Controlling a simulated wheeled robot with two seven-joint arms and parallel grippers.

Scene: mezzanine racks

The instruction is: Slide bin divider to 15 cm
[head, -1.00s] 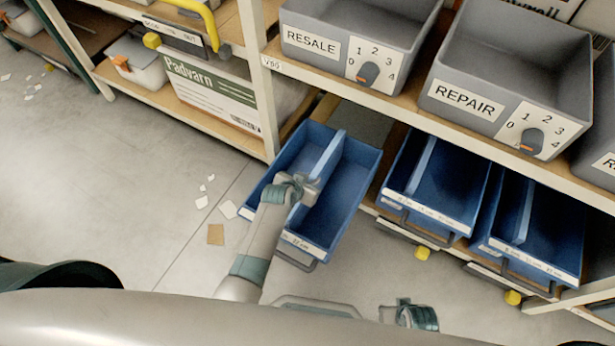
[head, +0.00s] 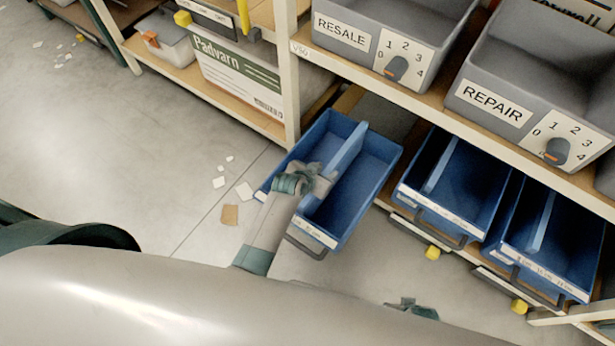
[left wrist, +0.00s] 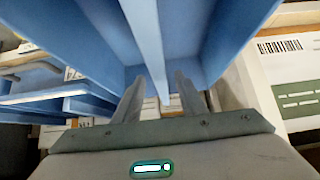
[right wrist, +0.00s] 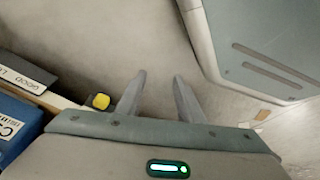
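A blue bin (head: 379,195) is pulled out from the lower shelf and has a lengthwise blue divider (head: 350,148) standing near its middle. My left gripper (head: 325,186) is at the bin's near part, over the divider. In the left wrist view the fingers (left wrist: 158,98) are apart, one on each side of the divider (left wrist: 146,40), with gaps showing on both sides. The scale label (head: 314,233) on the bin's front is too small to read. My right gripper (right wrist: 159,90) is open and empty above the floor; in the head view only a piece of it shows at the bottom.
Two more blue bins, one nearer (head: 473,196) and one farther right (head: 562,262), sit on the lower shelf. Grey RESALE (head: 352,45) and REPAIR (head: 478,112) bins stand on the shelf above. A rack post (head: 287,75) rises left of the pulled-out bin. The left floor is mostly clear, with paper scraps.

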